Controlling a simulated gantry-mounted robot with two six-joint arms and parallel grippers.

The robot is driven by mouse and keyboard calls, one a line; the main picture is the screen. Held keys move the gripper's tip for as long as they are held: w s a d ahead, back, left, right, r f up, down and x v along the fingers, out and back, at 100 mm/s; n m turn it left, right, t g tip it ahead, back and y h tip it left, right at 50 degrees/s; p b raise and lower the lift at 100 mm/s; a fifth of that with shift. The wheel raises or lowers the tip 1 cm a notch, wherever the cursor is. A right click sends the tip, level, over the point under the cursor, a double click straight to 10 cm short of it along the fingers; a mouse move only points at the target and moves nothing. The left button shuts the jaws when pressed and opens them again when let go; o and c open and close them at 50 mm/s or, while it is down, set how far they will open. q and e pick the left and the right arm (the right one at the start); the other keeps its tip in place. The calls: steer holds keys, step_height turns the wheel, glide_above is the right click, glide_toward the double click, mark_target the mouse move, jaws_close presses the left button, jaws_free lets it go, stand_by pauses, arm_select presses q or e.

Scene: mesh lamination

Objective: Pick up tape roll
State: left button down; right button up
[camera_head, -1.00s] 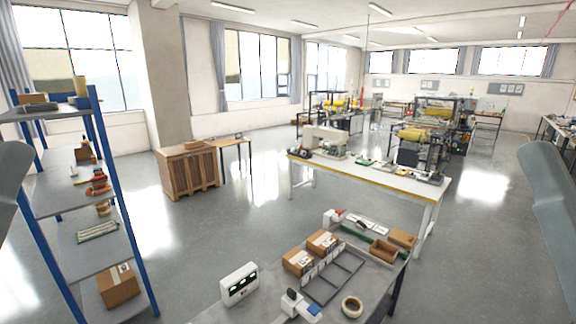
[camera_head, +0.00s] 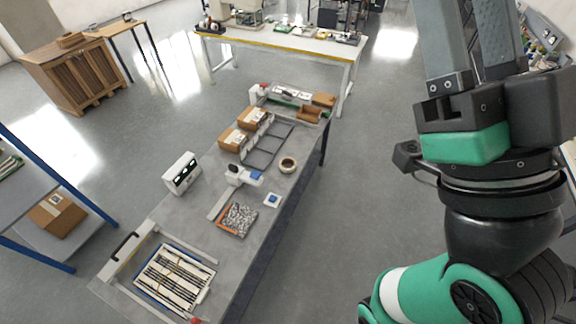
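My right gripper fingers cannot be made out clearly, and the hand is well apart from the tape roll. My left gripper is out of view.
Cardboard boxes (camera_head: 236,140) and the divided tray (camera_head: 267,143) stand behind the roll. A white device (camera_head: 182,173), a patterned sheet (camera_head: 238,220) and a framed rack (camera_head: 173,278) share the bench. A blue-post shelf (camera_head: 40,185) stands left. Floor right of the bench is clear.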

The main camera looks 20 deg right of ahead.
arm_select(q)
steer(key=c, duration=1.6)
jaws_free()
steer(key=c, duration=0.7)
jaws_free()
